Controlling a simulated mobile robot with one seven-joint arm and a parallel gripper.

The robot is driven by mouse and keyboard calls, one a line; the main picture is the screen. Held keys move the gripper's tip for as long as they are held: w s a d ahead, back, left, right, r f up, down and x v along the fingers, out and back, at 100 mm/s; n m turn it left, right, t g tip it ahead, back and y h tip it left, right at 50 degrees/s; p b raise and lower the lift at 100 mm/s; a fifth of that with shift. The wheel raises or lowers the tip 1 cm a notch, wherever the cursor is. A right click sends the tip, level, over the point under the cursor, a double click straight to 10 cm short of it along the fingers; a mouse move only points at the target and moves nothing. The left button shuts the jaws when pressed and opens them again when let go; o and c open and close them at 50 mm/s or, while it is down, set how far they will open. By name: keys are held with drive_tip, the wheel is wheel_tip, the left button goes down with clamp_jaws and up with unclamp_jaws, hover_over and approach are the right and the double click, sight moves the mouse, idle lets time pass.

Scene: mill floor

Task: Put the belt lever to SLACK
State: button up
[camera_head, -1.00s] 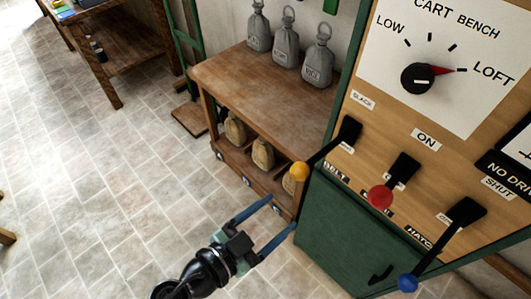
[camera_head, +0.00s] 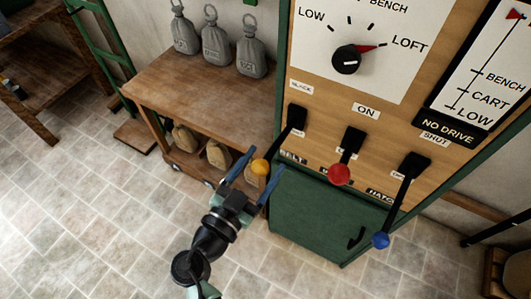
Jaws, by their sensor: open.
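The belt lever (camera_head: 284,144) is a black arm with a yellow knob (camera_head: 261,167), at the left of the wooden control panel (camera_head: 325,105). It slants down and out from its black mount. A SLACK label (camera_head: 301,88) is above the mount, and a partly covered BELT label (camera_head: 292,157) is below it. My gripper (camera_head: 258,162) is open, with its two blue fingers pointing up toward the panel. In the picture the yellow knob appears between the fingertips; I cannot tell whether they touch it or how their depths compare.
To the right are a red-knobbed lever (camera_head: 340,173) and a blue-knobbed lever (camera_head: 381,240). A dial (camera_head: 347,60) points toward LOFT. A wooden bench (camera_head: 195,90) with grey weights (camera_head: 251,58) stands left of the panel. A green cabinet front (camera_head: 310,215) is below. Tiled floor at left is open.

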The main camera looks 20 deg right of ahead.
drive_tip(key=shift+w+d, duration=0.45)
drive_tip(key=shift+d, duration=0.15)
clamp_jaws()
idle(1.1)
